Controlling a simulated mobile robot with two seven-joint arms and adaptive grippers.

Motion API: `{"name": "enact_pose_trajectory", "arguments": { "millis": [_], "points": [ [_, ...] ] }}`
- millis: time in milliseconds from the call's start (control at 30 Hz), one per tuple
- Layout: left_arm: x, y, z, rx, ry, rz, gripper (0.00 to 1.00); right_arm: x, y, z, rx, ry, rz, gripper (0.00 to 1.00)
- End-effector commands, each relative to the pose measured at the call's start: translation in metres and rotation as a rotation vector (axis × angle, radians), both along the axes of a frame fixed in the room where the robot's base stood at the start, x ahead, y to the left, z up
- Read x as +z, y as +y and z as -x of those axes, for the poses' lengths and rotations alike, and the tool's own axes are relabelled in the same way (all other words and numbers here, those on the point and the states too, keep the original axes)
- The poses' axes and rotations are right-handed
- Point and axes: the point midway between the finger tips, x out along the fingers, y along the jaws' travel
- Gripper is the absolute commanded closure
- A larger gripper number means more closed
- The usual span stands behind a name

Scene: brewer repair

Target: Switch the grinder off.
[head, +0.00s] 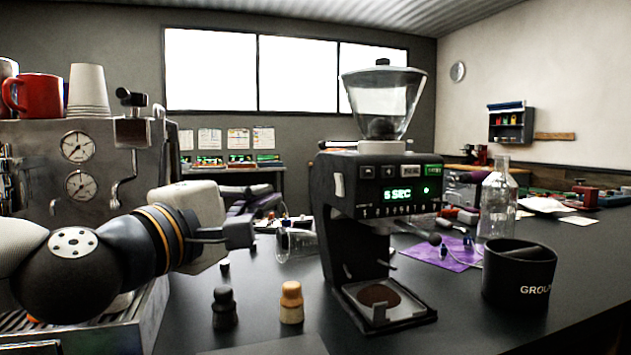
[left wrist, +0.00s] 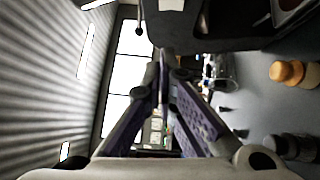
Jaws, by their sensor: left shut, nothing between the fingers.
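The black grinder (head: 350,184) stands upright on the dark counter, with a clear hopper on top and a lit green display (head: 398,194) reading "5 SEC". A small pale switch plate (head: 338,186) sits on its left side; whether it is on or off is too small to tell. My left gripper (head: 246,232) is shut and empty, left of the grinder and apart from it, its tips pointing towards that side. In the left wrist view the closed fingertips (left wrist: 165,58) are near the grinder's dark body (left wrist: 225,28), with a pale patch (left wrist: 171,4) at the top edge.
An espresso machine (head: 100,165) with a red mug (head: 40,95) stands at left. A knock box (head: 519,275) and glass bottle (head: 497,205) stand at right.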

Motion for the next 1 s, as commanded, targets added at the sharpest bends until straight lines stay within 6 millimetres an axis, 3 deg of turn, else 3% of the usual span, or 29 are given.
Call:
{"name": "enact_pose_trajectory", "arguments": {
  "millis": [400,633,1000],
  "points": [
    [0.006,-0.044,-0.078,-0.002,0.002,-0.001,1.00,-0.006,0.000,0.006,0.000,0.019,0.000,0.60],
    [0.012,-0.072,-0.085,-0.002,-0.001,-0.001,1.00,-0.002,0.000,0.002,0.000,0.005,0.000,0.60],
    [0.011,-0.076,-0.087,-0.001,0.001,0.000,1.00,-0.002,0.000,0.002,0.000,0.006,0.000,0.60]
  ]
}}
